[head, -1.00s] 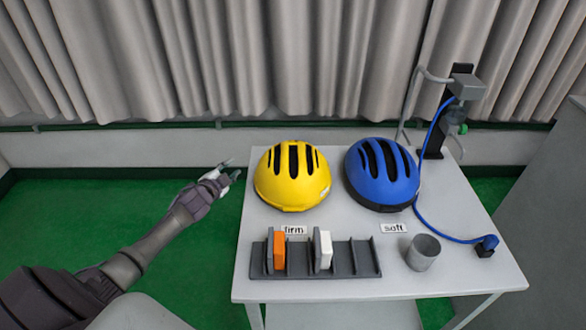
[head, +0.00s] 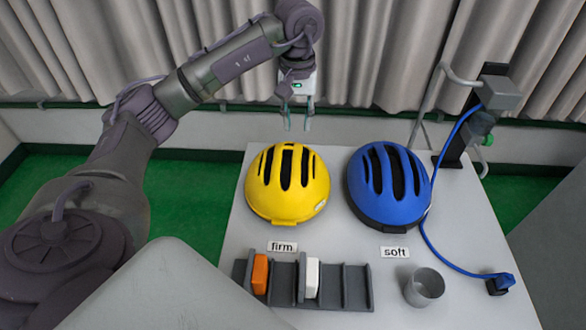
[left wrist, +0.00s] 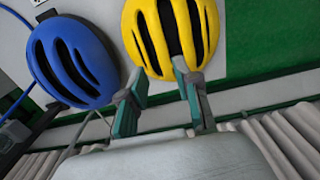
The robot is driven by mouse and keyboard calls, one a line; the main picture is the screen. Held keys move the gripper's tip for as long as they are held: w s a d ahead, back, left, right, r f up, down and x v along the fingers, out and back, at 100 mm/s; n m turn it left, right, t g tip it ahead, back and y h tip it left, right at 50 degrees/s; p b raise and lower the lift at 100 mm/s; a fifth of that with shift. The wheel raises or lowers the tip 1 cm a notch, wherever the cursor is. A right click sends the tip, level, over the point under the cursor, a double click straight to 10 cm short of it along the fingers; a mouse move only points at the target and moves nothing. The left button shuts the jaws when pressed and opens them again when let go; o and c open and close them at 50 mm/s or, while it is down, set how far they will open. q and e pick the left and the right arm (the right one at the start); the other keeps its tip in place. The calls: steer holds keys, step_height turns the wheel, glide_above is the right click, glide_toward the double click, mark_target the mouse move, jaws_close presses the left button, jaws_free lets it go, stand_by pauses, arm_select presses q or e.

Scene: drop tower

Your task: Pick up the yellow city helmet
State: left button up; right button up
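The yellow helmet (head: 287,183) with dark vent slots sits on the left part of the white table, behind the "firm" label (head: 282,246). My left gripper (head: 298,126) is above and behind it, pointing down, with its two fingers apart and nothing between them. In the left wrist view the yellow helmet (left wrist: 170,35) lies just beyond the open fingertips (left wrist: 158,82); a gap to it shows in the head view. My right gripper is in neither view.
A blue helmet (head: 389,183) sits right of the yellow one, behind the "soft" label (head: 395,253). In front are a grey rack (head: 330,285) with an orange block (head: 260,274) and a white block (head: 312,277), and a grey cup (head: 424,287). A stand (head: 478,115) with blue cable is at the right back.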

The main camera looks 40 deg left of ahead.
arm_select(q)
steer(key=p, duration=0.1)
glide_above(297, 159)
steer(key=f, duration=0.7)
steer(key=shift+s+a+f, duration=0.1)
steer(key=shift+s, duration=0.1)
steer(key=shift+f, duration=0.5)
step_height(297, 159, down, 4)
steer(key=shift+w+f+p, duration=0.15)
steer(key=shift+f+p, duration=0.05)
steer(key=shift+p, duration=0.9)
steer(key=shift+f, duration=0.25)
jaws_close()
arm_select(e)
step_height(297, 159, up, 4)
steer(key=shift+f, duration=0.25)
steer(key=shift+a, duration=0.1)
